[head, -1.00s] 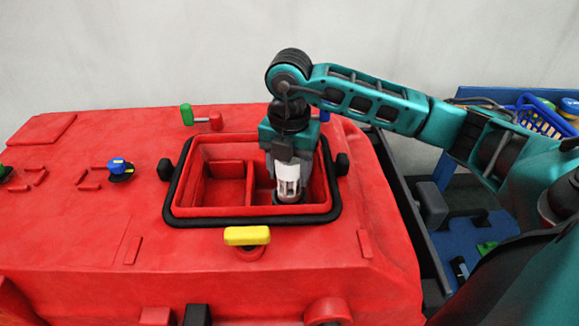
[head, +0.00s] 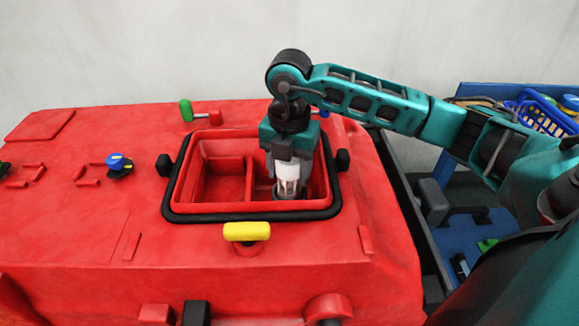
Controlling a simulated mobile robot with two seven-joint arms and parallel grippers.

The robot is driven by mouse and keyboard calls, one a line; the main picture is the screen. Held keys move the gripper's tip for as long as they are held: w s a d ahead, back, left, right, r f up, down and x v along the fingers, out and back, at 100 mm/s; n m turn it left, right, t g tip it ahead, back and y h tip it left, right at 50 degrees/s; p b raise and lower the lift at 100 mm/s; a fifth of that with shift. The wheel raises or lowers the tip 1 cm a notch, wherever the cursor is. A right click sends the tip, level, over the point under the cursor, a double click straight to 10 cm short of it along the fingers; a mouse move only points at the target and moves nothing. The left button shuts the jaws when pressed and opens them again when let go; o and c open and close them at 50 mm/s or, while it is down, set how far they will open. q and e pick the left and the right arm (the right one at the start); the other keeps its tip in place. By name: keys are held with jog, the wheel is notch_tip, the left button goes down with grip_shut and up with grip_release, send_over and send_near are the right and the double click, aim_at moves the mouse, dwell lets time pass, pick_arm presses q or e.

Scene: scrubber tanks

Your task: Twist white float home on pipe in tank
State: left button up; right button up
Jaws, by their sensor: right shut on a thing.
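The white float (head: 287,172) is in the right-hand part of the open tank (head: 180,212), upright between the fingers of my right gripper (head: 289,188). My right gripper points straight down into the tank and is shut on the float. A grey ring or base shows just below the float at the tank bottom. The pipe itself is hidden by the float and the fingers, so I cannot tell how far down the float sits. My left gripper is not in view.
The tank has a black rim and a red inner divider (head: 249,180). A blue knob (head: 119,165) is at left. A blue basket (head: 545,113) is at far right.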

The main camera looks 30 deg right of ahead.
dwell(0.3)
jog(key=shift+m+p, duration=0.45)
jog(key=shift+m, duration=0.65)
jog(key=shift+r+m+p, duration=0.1)
jog(key=shift+m+p, duration=0.6)
jog(key=shift+m, duration=0.8)
